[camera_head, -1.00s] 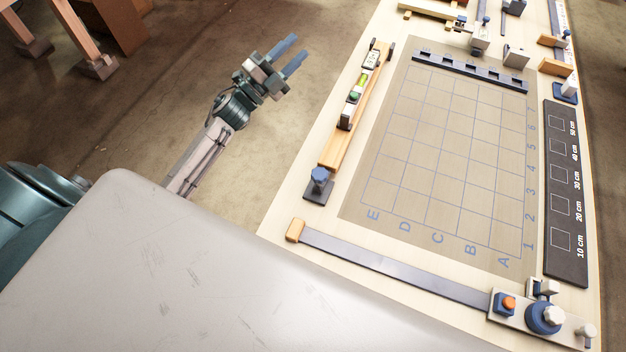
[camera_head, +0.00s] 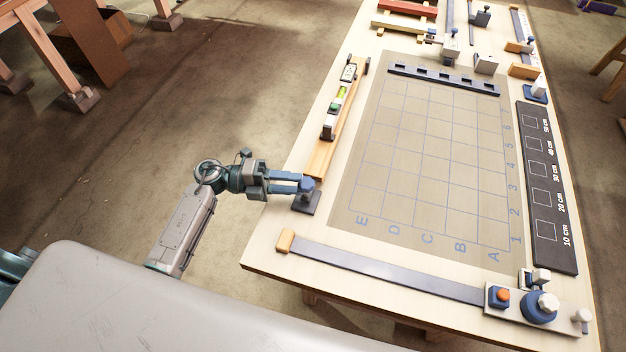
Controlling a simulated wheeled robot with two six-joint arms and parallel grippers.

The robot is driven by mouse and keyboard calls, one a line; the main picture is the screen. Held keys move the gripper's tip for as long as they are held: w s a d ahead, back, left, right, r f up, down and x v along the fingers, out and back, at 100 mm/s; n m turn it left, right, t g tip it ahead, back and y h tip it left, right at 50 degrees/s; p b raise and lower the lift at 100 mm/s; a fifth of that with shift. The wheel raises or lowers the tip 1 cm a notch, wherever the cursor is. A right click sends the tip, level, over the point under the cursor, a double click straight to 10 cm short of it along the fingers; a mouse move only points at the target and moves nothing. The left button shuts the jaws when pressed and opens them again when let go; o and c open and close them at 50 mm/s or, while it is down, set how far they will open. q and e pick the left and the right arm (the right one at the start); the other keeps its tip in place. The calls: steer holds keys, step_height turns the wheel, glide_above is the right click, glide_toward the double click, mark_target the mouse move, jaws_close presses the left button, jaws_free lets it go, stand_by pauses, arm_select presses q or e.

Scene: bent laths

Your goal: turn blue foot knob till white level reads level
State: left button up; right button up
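The blue foot knob (camera_head: 307,184) stands on a dark base plate at the near end of a wooden lath (camera_head: 321,158), at the table's left edge. Whether the fingers are closed on the knob cannot be made out. My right gripper is not in view.
A gridded mat (camera_head: 415,160) fills the table's middle. A dark strip with a wooden end block (camera_head: 286,240) runs along the near edge to a device with a blue dial (camera_head: 538,307). A black scale board (camera_head: 546,190) lies on the right. Floor is open left of the table.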

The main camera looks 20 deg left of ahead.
mark_target(308, 183)
arm_select(q)
steer(key=d, duration=0.1)
steer(key=d+p, duration=0.1)
steer(key=d, duration=0.2)
steer(key=shift+w+d+r, duration=0.1)
steer(key=shift+w+r, duration=0.1)
steer(key=shift+w, duration=0.2)
steer(key=shift+w+d+f+p, duration=0.2)
steer(key=shift+d+p, duration=0.2)
steer(key=shift+d, duration=0.2)
steer(key=shift+s, duration=0.1)
steer(key=c, duration=0.8)
steer(key=shift+r, duration=0.1)
steer(key=shift+c, duration=0.2)
